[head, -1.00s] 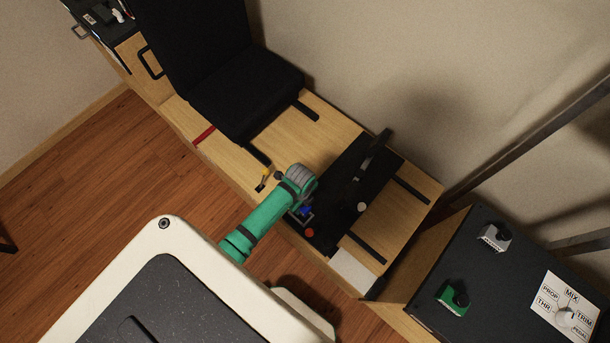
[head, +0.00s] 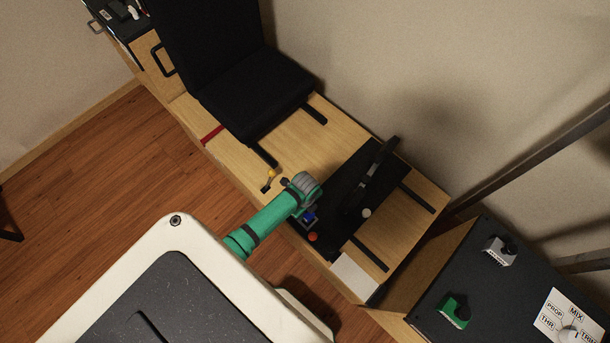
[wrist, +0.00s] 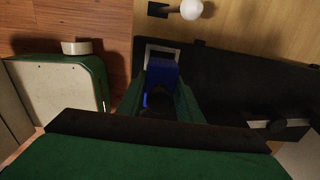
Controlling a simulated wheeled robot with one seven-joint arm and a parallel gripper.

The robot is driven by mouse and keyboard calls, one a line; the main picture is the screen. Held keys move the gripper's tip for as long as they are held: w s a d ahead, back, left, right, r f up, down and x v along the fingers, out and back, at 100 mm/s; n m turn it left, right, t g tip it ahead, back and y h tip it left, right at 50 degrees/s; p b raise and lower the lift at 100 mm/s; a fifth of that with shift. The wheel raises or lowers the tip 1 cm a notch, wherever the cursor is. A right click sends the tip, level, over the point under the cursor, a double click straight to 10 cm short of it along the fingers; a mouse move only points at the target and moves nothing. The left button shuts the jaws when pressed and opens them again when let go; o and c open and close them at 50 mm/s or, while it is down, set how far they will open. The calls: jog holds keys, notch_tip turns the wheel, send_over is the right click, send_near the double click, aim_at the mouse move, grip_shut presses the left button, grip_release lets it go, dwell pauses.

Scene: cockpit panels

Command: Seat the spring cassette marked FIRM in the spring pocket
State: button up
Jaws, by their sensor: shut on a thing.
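My gripper (wrist: 160,98) is shut on a blue block (wrist: 163,72), which I take to be the spring cassette; no FIRM marking is readable. In the wrist view the block stands between the green fingers, at a pale grey square frame (wrist: 175,50), which looks like the spring pocket. The block covers most of the frame's opening, so I cannot tell whether it is in it or above it. In the head view my gripper (head: 306,211) reaches down over the dark panel's near edge, with the blue block (head: 309,217) partly hidden under it.
The black panel (head: 343,217) carries an orange-red button (head: 313,237), a white knob (head: 367,213) and a tall dark lever (head: 382,164). A yellow-topped lever (head: 270,174) stands to the left. A black seat (head: 258,95) is behind. A green block (head: 455,310) and a grey block (head: 499,249) sit on the right-hand console.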

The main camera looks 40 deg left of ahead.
aim_at(305, 214)
jog(key=shift+f, duration=1.3)
jog(key=shift+f, duration=0.75)
dwell(1.0)
jog(key=o, duration=1.2)
notch_tip(305, 214, up, 11)
jog(key=shift+f, duration=0.15)
